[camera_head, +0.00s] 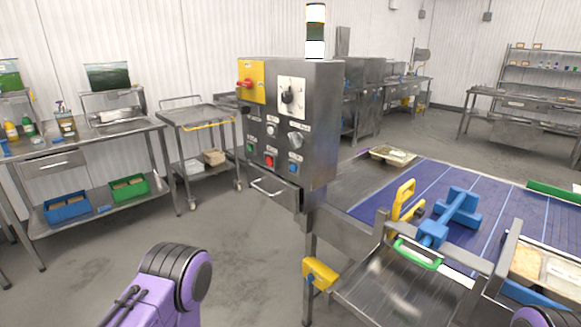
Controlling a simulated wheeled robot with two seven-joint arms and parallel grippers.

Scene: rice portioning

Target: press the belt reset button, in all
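A grey metal control box (325,150) stands at the belt's near left corner. Low on its front face are a green button (250,148), a red button (269,160) and a blue button (292,169). The labels are too small to read, so I cannot tell which is the belt reset button. Higher up are a red switch (245,84) on a yellow plate and a black rotary knob (290,96) on a white plate. Purple links of my arms show at the bottom left and bottom right corner; neither gripper is in view, and nothing touches the box.
The blue belt (475,194) runs to the right, with a blue tool (459,208) and a yellow-handled thing (402,200) at its near edge. A food tray (392,155) lies at its far left. A drawer handle (267,189) sticks out below the buttons.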

